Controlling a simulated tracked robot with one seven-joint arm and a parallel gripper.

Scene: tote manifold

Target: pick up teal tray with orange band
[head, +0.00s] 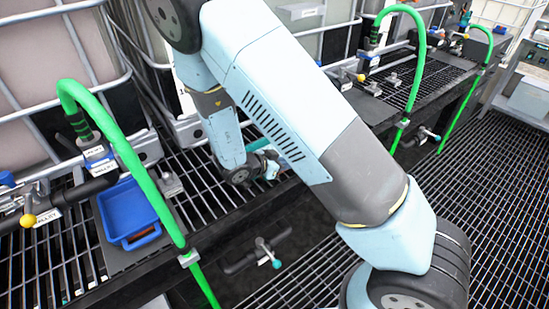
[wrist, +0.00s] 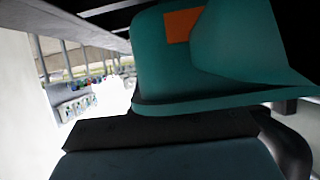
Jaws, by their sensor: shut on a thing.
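The teal tray (wrist: 160,65) with its orange band (wrist: 181,26) fills the upper middle and right of the wrist view. It is very close, and its rim runs just above the dark part of my gripper (wrist: 165,124). My gripper is shut on the tray; the exact contact is hard to see. In the head view my gripper (head: 268,168) is low over the grated rack, mostly behind my arm. Only a small teal piece of the tray (head: 258,144) shows there, and the rest is hidden.
A blue tray (head: 130,212) stands on the rack at the left, under a green hose (head: 128,150). Another green hose (head: 417,75) arches at the right. A valve with a teal handle (head: 268,254) sticks out below the rack. Caged totes (head: 60,70) stand behind.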

